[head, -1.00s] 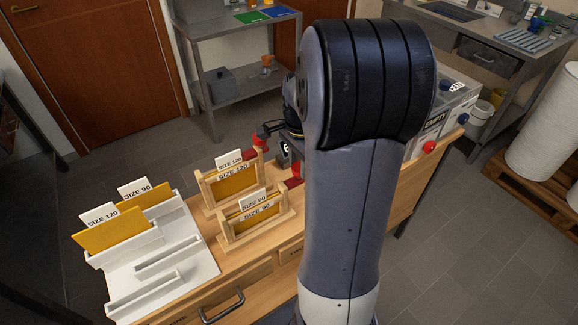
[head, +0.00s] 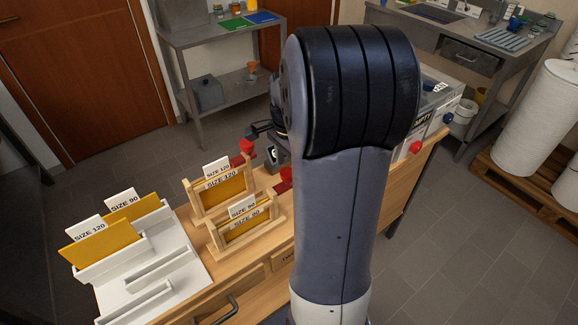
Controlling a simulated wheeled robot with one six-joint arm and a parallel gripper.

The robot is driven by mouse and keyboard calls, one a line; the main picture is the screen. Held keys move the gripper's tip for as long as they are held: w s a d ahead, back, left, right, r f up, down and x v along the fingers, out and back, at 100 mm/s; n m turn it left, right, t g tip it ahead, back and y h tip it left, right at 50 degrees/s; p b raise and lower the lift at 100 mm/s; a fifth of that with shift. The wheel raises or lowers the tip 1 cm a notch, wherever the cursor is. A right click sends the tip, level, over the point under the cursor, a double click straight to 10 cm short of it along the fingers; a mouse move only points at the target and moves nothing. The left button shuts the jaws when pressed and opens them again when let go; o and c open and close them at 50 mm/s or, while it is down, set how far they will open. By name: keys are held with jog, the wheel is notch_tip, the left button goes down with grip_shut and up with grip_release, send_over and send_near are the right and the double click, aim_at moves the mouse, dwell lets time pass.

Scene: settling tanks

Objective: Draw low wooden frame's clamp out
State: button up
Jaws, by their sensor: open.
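The low wooden frame (head: 262,238) stands at the front of the bench and holds a yellow board with SIZE 90 cards. A red clamp (head: 285,175) shows at its right end, beside my arm, which may hide part of it. The taller wooden frame (head: 193,200) stands behind it with SIZE 120 cards, and a second red clamp (head: 247,147) is at its right end. My gripper (head: 258,131) is open, small and dark, above and close to the tall frame's clamp. My arm hides part of the gripper; I see nothing held.
A white rack (head: 180,272) with yellow boards labelled SIZE 120 and SIZE 90 is at the left. A steel shelf (head: 192,95) stands behind. My arm covers the bench middle.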

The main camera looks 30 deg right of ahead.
notch_tip(320, 180, up, 10)
jog(key=shift+f, duration=0.2)
send_near(276, 189)
jog(key=d+f, duration=0.3)
jog(key=d, duration=0.1)
jog(key=shift+f, duration=0.3)
jog(key=a, duration=0.3)
jog(key=shift+f, duration=0.4)
jog(key=shift+s+a, duration=0.1)
jog(key=shift+a, duration=0.55)
jog(key=shift+d, duration=0.1)
